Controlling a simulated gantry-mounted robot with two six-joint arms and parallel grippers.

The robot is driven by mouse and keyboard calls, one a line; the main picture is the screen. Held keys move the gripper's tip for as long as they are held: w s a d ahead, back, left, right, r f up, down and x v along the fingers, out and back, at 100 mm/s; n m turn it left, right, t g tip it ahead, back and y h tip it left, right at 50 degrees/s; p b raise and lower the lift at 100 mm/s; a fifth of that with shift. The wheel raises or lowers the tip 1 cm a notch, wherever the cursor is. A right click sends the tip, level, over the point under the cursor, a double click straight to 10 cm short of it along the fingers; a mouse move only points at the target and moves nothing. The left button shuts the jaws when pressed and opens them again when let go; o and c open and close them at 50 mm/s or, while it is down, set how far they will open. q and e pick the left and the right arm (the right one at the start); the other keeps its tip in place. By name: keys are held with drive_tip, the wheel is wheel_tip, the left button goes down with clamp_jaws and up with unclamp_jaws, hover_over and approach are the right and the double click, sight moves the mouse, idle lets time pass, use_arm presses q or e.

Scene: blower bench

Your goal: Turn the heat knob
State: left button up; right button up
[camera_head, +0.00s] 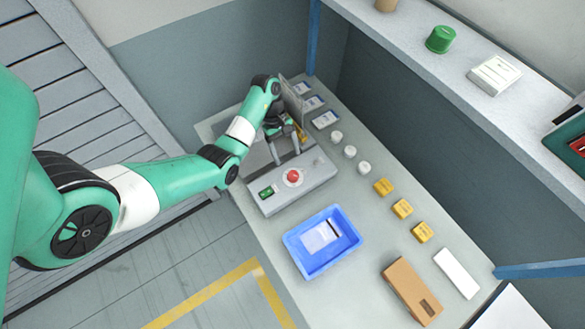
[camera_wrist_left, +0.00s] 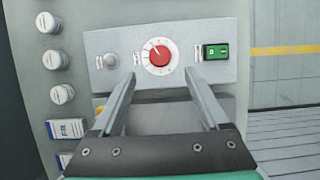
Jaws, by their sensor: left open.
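The heat knob (camera_head: 293,176) is a red round knob on a white dial, on the sloped front of the grey machine (camera_head: 263,198) on the bench. In the left wrist view the red knob (camera_wrist_left: 159,56) shows ahead, with a white pointer line tilted up and left. My left gripper (camera_wrist_left: 161,84) is open and empty, its two fingers spread to either side below the knob and apart from it. In the head view the left gripper (camera_head: 283,128) is over the back of the machine, partly hidden by its own arm. My right gripper is not in view.
A green switch (camera_wrist_left: 215,51) sits right of the knob and a small grey knob (camera_wrist_left: 110,60) left of it. A blue tray (camera_head: 290,240), white jars (camera_head: 350,152), yellow blocks (camera_head: 402,208) and a brown box (camera_head: 412,290) stand on the bench.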

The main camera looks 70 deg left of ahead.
sight(293, 175)
use_arm(q)
drive_tip(key=b+x, duration=0.1)
drive_tip(key=x, duration=0.8)
drive_tip(key=shift+d+r+b, duration=0.1)
drive_tip(key=shift+b, duration=0.2)
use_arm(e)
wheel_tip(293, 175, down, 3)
use_arm(q)
clamp_jaws()
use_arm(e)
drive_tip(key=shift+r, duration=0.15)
